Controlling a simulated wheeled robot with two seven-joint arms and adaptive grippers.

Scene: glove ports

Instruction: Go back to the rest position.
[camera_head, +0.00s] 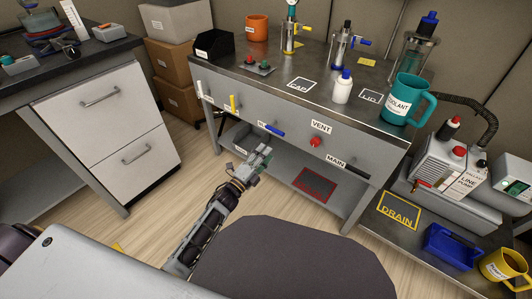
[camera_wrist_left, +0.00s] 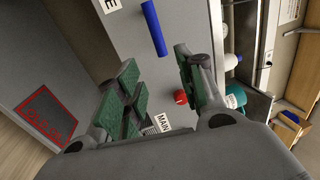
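My left gripper (camera_head: 262,158) is in front of the grey bench's front panel (camera_head: 240,112), below the blue handle (camera_head: 271,131). In the left wrist view its two green-padded fingers (camera_wrist_left: 160,92) stand apart with nothing between them. The blue handle also shows there (camera_wrist_left: 154,28), beyond the fingertips and apart from them. The red knob (camera_head: 315,141) under the VENT label is to the right of the gripper. My right gripper is not in either view.
A white handle (camera_head: 201,90) and yellow handle (camera_head: 233,103) are on the panel's left. A teal COOLANT mug (camera_head: 408,100) and white bottle (camera_head: 342,87) stand on the bench top. A drawer cabinet (camera_head: 110,125) stands left; wooden floor (camera_head: 160,207) is clear between.

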